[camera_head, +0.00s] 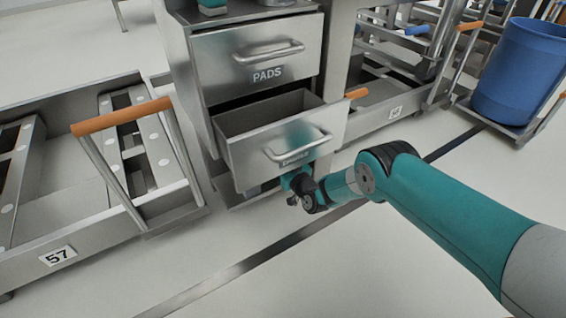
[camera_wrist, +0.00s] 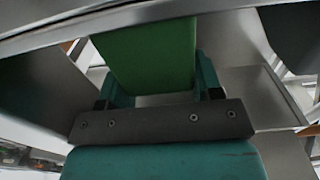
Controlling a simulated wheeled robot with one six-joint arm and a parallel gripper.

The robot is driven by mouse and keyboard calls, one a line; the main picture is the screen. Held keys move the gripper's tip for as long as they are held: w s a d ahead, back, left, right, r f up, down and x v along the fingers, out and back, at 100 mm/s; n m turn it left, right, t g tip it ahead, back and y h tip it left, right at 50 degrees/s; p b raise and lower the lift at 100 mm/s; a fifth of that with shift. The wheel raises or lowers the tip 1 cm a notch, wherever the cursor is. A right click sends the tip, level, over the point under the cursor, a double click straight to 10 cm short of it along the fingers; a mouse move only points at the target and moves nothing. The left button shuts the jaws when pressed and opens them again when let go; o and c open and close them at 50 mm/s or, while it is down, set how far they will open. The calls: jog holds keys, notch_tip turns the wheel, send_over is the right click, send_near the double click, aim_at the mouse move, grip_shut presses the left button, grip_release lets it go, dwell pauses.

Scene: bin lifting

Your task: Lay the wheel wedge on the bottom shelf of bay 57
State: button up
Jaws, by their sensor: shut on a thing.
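My gripper (camera_wrist: 152,88) has its two teal fingers shut on a plain green block, the wheel wedge (camera_wrist: 150,52), in the wrist view. Its far end runs up behind a metal edge. In the head view my gripper (camera_head: 298,183) is low in front of the open lower drawer (camera_head: 275,148); the wedge cannot be made out there. Bay 57 is at the left, with a "57" label (camera_head: 58,256) on its low metal frame (camera_head: 105,240). The bare grey bottom surface (camera_head: 60,185) of the bay shows between raised slotted rails.
An orange-topped handle (camera_head: 120,116) stands up at bay 57's right side. The metal cabinet has a shut drawer marked PADS (camera_head: 258,58) above the open one. A blue bin (camera_head: 520,75) stands at the far right. The floor in front is clear.

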jog(key=shift+f+b, duration=0.55)
jog(key=o, duration=1.3)
jog(key=shift+p+v, duration=7.15)
jog(key=shift+v, duration=1.55)
